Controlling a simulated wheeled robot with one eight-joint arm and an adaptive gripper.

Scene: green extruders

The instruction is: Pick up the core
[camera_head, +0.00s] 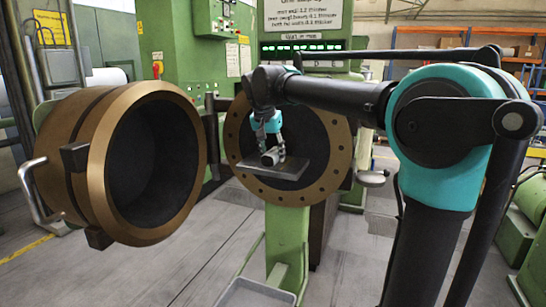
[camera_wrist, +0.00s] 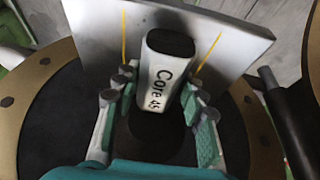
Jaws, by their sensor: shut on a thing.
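The core (camera_wrist: 160,80) is a white block with a dark end, marked "Core 45", in the wrist view. It also shows small in the head view (camera_head: 268,159), beside the fingers. My gripper (camera_wrist: 160,85) has its fingers on either side of the core and is shut on it. In the head view my gripper (camera_head: 272,150) reaches down to a small grey plate (camera_head: 290,170) in front of the round extruder face. The core is at or just above this plate; I cannot tell whether it touches.
The bronze-rimmed round flange (camera_head: 318,189) of the extruder stands close behind the plate. A large open bronze cylinder (camera_head: 97,165) hangs at the left. A green post (camera_head: 287,240) stands below the plate, with a grey tray (camera_head: 255,292) at floor level.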

